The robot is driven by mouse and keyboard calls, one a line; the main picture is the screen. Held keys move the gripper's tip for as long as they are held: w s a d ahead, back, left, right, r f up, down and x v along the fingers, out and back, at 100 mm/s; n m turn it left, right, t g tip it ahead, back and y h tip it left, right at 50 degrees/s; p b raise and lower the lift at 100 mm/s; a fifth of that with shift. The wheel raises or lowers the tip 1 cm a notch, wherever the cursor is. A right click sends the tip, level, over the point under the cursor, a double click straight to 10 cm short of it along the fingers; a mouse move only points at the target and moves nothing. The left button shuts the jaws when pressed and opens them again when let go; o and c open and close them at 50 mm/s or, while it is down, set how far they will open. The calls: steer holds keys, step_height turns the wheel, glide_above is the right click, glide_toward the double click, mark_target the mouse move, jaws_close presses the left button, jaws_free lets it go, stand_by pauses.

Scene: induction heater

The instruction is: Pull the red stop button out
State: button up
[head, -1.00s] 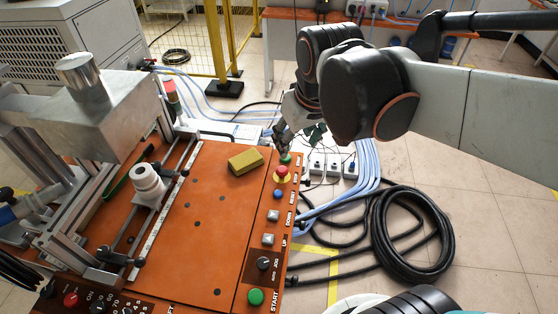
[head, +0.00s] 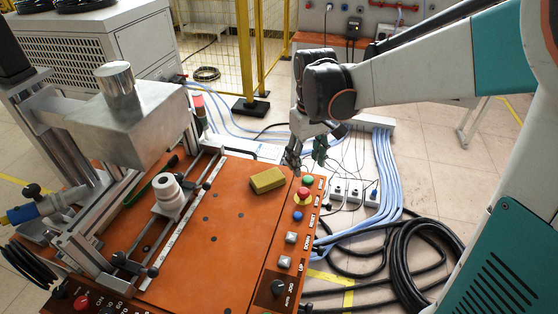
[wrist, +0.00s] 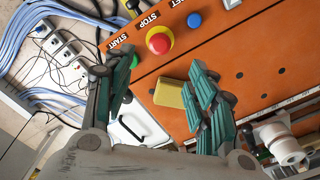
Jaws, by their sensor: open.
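The red stop button (head: 303,193) is a round mushroom cap on a yellow ring, on the right strip of the orange panel, between a green button (head: 308,181) and a blue button (head: 297,215). In the wrist view the stop button (wrist: 159,40) shows whole, beyond the fingertips. My gripper (head: 305,160) is open and empty, pointing down above the panel's far right corner, apart from the stop button. In the wrist view its two fingers (wrist: 163,72) are spread, with the stop button seen between and beyond them.
A yellow block (head: 267,180) lies on the panel left of the buttons. The metal fixture with a white cylinder (head: 170,195) stands further left. Power strips (head: 347,192) and blue cables lie on the floor to the right. Black hose (head: 425,255) coils at lower right.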

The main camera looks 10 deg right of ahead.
mark_target(304, 191)
step_height(304, 191, down, 11)
steer(key=b, duration=0.3)
steer(key=shift+b, duration=0.4)
